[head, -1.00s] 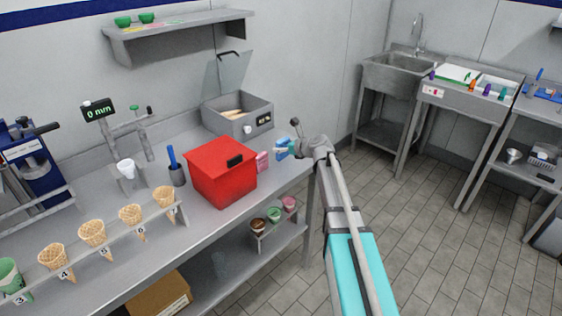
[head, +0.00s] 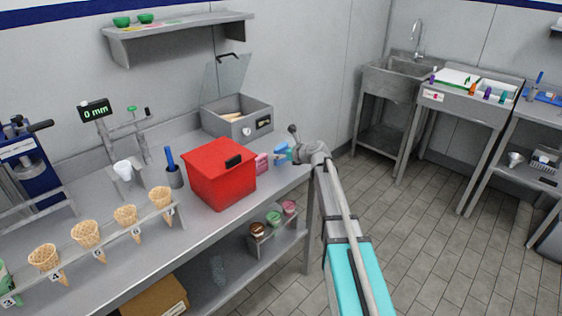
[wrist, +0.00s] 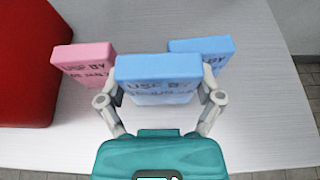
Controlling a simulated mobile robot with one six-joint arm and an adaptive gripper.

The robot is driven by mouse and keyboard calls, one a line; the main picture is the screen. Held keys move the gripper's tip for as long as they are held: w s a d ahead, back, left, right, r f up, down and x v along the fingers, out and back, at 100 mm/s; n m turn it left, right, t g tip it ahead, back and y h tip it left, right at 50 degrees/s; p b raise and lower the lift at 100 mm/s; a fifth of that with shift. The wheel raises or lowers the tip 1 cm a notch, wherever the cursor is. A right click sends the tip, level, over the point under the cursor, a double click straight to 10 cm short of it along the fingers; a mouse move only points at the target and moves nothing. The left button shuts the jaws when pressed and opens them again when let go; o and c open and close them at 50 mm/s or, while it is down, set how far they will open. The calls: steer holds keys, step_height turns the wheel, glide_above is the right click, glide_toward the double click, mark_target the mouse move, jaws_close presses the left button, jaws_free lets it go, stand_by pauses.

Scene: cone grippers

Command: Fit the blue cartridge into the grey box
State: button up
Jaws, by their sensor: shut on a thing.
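My gripper (wrist: 160,92) is shut on a blue cartridge (wrist: 158,68), one finger on each side; print starting "USE BY" shows on it. A second blue cartridge (wrist: 222,52) stands just behind it to the right, partly hidden. A pink cartridge (wrist: 84,60) stands to its left. In the head view my gripper (head: 286,154) is at the counter's right end, beside the pink cartridge (head: 262,162). The grey box (head: 254,128) stands farther back on the counter, its clear lid (head: 228,76) raised. Pale things lie inside it.
A red box (head: 218,182) stands left of the cartridges, close to the pink one; its side also shows in the wrist view (wrist: 30,70). A blue-handled tool in a grey cup (head: 174,177) and several cones (head: 86,234) are farther left. Floor lies beyond the counter edge.

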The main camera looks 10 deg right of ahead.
steer(key=shift+f+b, duration=0.65)
steer(key=shift+f, duration=0.35)
steer(key=shift+f, duration=0.1)
steer(key=o, duration=0.9)
steer(key=shift+r, duration=0.25)
steer(key=p+v, duration=0.4)
steer(key=v, duration=0.8)
steer(key=shift+p, duration=0.35)
